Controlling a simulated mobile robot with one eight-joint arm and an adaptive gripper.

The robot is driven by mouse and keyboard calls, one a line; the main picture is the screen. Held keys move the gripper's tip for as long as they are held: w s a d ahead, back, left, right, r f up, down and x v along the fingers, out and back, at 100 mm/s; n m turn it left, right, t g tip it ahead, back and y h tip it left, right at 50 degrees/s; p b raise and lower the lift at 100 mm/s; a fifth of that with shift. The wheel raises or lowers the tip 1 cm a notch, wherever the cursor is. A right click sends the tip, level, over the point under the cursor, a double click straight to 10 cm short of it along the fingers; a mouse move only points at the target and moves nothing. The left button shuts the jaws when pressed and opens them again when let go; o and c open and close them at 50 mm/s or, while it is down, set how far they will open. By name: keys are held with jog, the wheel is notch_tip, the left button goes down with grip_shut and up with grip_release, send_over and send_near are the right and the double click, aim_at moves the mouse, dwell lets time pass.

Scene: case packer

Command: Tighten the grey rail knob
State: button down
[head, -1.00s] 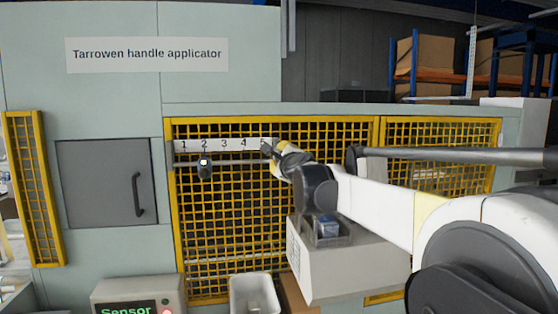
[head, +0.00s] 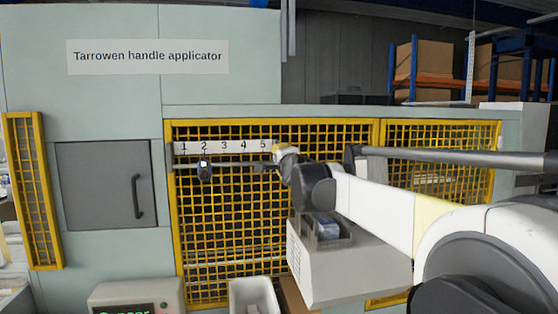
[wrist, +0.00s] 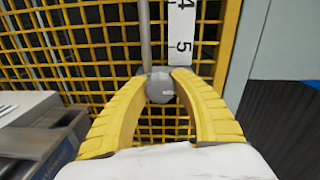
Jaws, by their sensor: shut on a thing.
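The grey rail knob (wrist: 160,86) is round and shows in the wrist view at the rail's end, beside the 5 on the scale. My gripper (wrist: 161,78) has yellow ribbed fingers, one on each side of the knob, and is shut on it. In the head view my gripper (head: 280,160) is at the right end of the rail and hides the knob. The rail (head: 235,164) runs level below a white scale strip (head: 223,146) numbered 1 to 5. A dark slider (head: 204,171) with a light top sits on the rail under 2.
Yellow mesh guards (head: 230,225) stand close behind the rail. A grey box (head: 350,265) is below my arm. A pale bin (head: 253,296) and the sensor box (head: 135,297) are low in front. A grey door (head: 105,185) is at left.

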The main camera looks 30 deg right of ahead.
dwell(0.3)
jog(key=c, duration=1)
grip_release()
jog(key=shift+c, duration=0.2)
jog(key=shift+s, duration=0.1)
jog(key=v, duration=1.2)
